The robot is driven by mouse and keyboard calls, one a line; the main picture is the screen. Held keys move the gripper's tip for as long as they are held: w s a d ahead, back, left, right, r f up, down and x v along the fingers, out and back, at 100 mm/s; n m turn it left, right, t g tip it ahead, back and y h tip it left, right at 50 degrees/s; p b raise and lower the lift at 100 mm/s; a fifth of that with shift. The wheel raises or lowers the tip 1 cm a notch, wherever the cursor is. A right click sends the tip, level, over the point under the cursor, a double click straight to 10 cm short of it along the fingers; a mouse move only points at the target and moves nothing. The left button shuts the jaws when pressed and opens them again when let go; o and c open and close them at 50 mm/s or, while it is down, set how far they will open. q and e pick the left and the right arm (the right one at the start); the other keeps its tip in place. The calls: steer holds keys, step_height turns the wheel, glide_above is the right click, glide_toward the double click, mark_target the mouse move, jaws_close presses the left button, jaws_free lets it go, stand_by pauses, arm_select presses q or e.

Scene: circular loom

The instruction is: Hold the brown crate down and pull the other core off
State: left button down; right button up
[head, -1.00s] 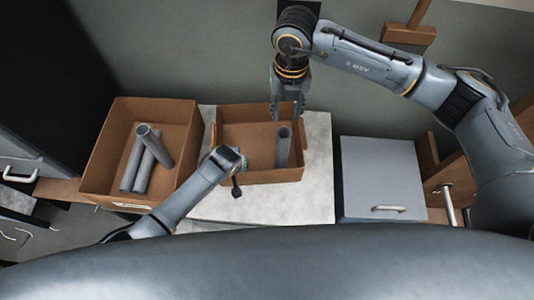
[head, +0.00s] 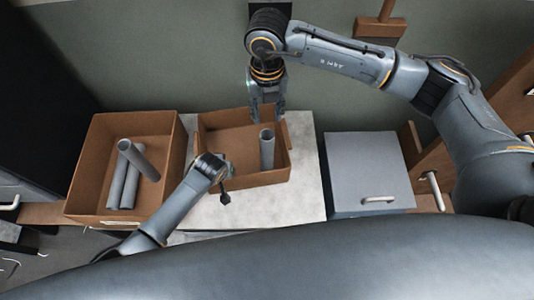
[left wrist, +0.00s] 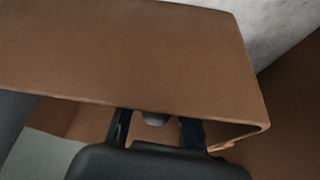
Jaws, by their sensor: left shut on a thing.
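The brown crate (head: 239,184) in the middle sits on a pale worktop, with one grey core (head: 267,150) standing upright inside near its right side. My left gripper (head: 213,172) is at this crate's front left, its fingers partly hidden in the head view. In the left wrist view the left gripper (left wrist: 155,128) is shut on a brown wall of the crate (left wrist: 150,55); a small grey thing shows between the fingers. My right gripper (head: 268,112) points down at the crate's back wall, behind and above the core. Its fingers look apart and empty, and it does not appear to touch the core.
Another brown crate (head: 83,190) stands at the left with several grey cores (head: 131,185) inside. The pale worktop (head: 307,190) is bare to the right of the middle crate. A grey cabinet with a handle (head: 367,170) stands further right. A wall is close behind.

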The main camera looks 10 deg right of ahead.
steer(key=o, duration=0.3)
steer(key=shift+s+f, duration=0.1)
steer(key=shift+o, duration=1)
steer(key=s+a+f+g+y, duration=0.2)
steer(key=s+a, duration=0.2)
steer(key=shift+s+a+f+y, duration=0.15)
steer(key=shift+s+a+y, duration=0.05)
steer(key=shift+a+y, duration=0.1)
steer(key=s+a+r+m+g+y, duration=0.1)
steer(key=s+a+g+y, duration=0.4)
steer(key=s+a+y, duration=0.3)
steer(key=m+t+y, duration=0.2)
steer(key=m+t, duration=2.1)
steer(key=m, duration=0.4)
glide_above(272, 156)
steer(key=s+d, duration=0.2)
steer(key=s, duration=0.3)
step_height(272, 156, down, 11)
steer(key=s+d+f+m+h, duration=0.2)
steer(key=s+d+f+h, duration=0.15)
steer(key=f, duration=0.25)
steer(key=x, duration=1.2)
steer(key=shift+w+a+f, duration=0.1)
steer(key=shift+a+f, duration=0.25)
steer(key=shift+c, duration=0.4)
